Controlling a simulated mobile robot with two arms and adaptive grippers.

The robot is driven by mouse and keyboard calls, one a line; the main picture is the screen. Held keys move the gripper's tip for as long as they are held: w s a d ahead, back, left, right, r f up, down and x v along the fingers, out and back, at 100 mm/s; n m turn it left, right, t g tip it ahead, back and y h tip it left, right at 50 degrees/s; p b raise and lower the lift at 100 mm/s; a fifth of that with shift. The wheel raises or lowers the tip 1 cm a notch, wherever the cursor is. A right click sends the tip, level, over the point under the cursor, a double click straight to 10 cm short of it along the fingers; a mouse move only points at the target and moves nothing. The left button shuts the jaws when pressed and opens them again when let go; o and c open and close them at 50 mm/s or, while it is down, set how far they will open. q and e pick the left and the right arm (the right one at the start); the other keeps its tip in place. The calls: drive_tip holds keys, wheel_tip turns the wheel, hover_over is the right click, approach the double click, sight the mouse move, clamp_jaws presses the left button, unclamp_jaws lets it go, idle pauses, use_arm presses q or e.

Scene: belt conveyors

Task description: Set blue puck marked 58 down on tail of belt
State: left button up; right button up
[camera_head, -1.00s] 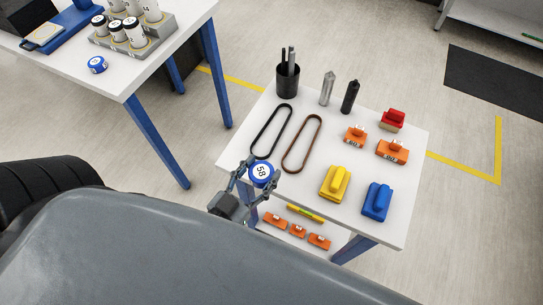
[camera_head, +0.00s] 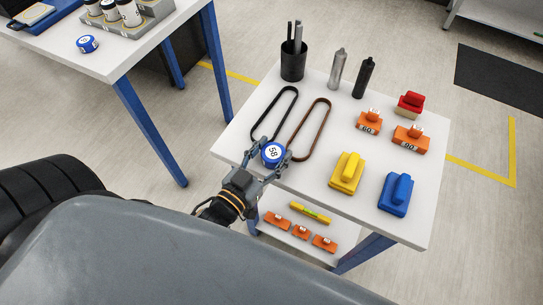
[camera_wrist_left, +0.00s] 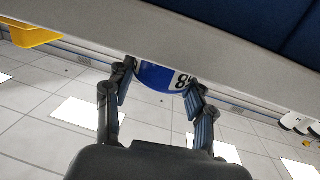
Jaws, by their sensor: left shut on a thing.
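The blue puck marked 58 (camera_head: 272,151) has a white top label and is between the fingers of my left gripper (camera_head: 273,156). In the head view it appears over the near left edge of the white cart top (camera_head: 235,140); its height above it is unclear. The left wrist view shows the blue puck (camera_wrist_left: 155,76) gripped between both fingers, its upper part hidden behind a grey edge. A black belt loop (camera_head: 274,113) and a brown belt loop (camera_head: 310,128) lie just beyond it. I cannot identify a conveyor belt or its tail. My right gripper is not in view.
A yellow block (camera_head: 346,172), a blue block (camera_head: 396,194), orange weights (camera_head: 410,139), a red block (camera_head: 410,104) and a black cup (camera_head: 293,66) stand on the cart. A table at left holds another blue puck (camera_head: 87,44) and a rack (camera_head: 151,18).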

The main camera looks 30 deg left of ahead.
use_arm(q)
drive_tip(key=shift+r, duration=0.15)
drive_tip(key=o, duration=1.2)
drive_tip(key=shift+s, duration=0.1)
